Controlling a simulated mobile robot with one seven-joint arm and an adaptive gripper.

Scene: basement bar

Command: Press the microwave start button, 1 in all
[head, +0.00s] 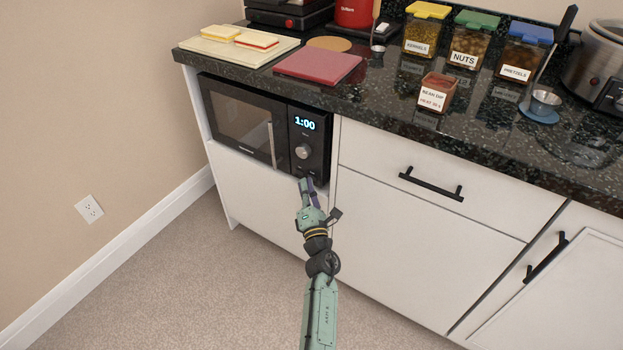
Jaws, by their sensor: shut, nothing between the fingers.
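The black microwave (238,117) sits built into the white cabinet under the counter, at the left in the head view. Its door is shut and its display (305,123) reads 1:00. A round knob (303,151) is below the display. The small buttons at the bottom of the panel are too small to read, so I cannot tell which is the start button. My gripper (305,183) is shut and empty, with its tips in front of or just below the panel's bottom edge. I cannot tell whether it touches the panel.
The dark counter (400,120) overhangs above the microwave. It holds a red board (318,65), a bean dip container (436,93) and several labelled jars. White drawers with black handles (431,183) are to the right. The carpet (200,295) in front is clear.

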